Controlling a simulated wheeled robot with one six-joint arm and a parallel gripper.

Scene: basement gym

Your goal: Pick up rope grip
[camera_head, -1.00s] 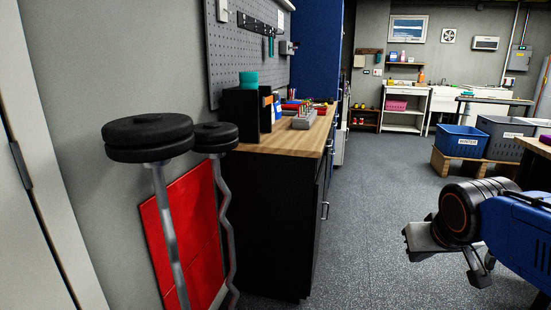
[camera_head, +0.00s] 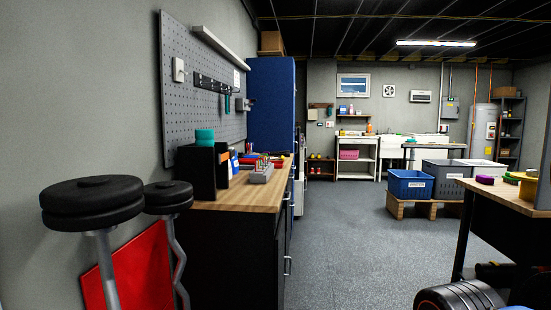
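I cannot make out a rope grip for certain in the head view. Small teal and dark items (camera_head: 227,103) hang from a black rack on the pegboard, too small to identify. Several small coloured items lie on the wooden-topped workbench (camera_head: 240,196) at left centre. My gripper's fingers are out of the picture.
Two bars with black weight plates (camera_head: 92,204) stand at the near left by a red panel (camera_head: 130,272). A table (camera_head: 500,205) stands at right. Blue (camera_head: 410,184) and grey bins sit on a pallet. The grey floor (camera_head: 345,250) between is clear.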

